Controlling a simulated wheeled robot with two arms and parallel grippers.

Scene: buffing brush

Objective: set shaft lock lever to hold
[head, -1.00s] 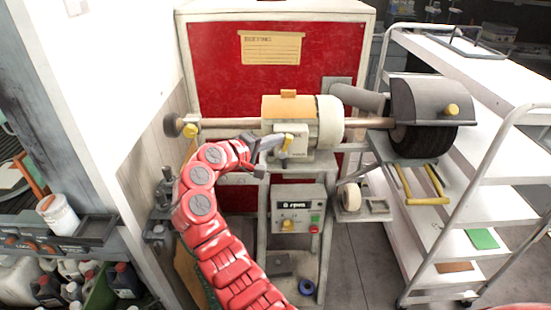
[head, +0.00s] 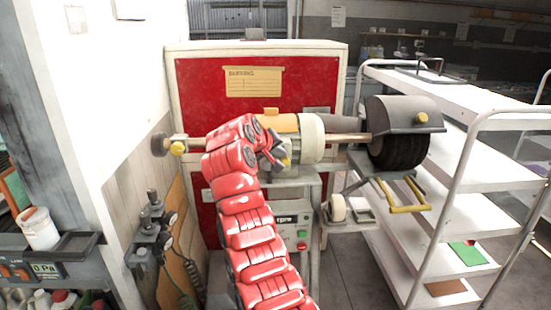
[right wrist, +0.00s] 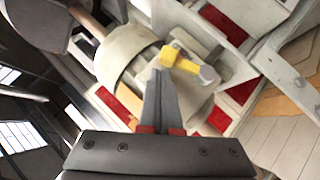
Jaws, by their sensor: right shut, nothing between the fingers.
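The shaft lock lever shows in the right wrist view as a yellow handle (right wrist: 176,58) with a grey end, on the pale motor housing (right wrist: 130,60). In the head view a small piece of the yellow lever (head: 287,162) shows beside my gripper, on the front of the motor. My right gripper (head: 277,160) is shut and empty. Its fingertips (right wrist: 160,74) are right beside the lever's yellow end in the wrist view; I cannot tell whether they touch. My red right arm hides much of the motor front and the lever. My left gripper is not in view.
The motor's shaft runs left to a small knob (head: 159,145) and right to a dark brush wheel (head: 399,152) under a grey hood (head: 402,113). A control box (head: 300,232) sits below, partly hidden by my arm. A white shelf cart (head: 450,220) stands at the right.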

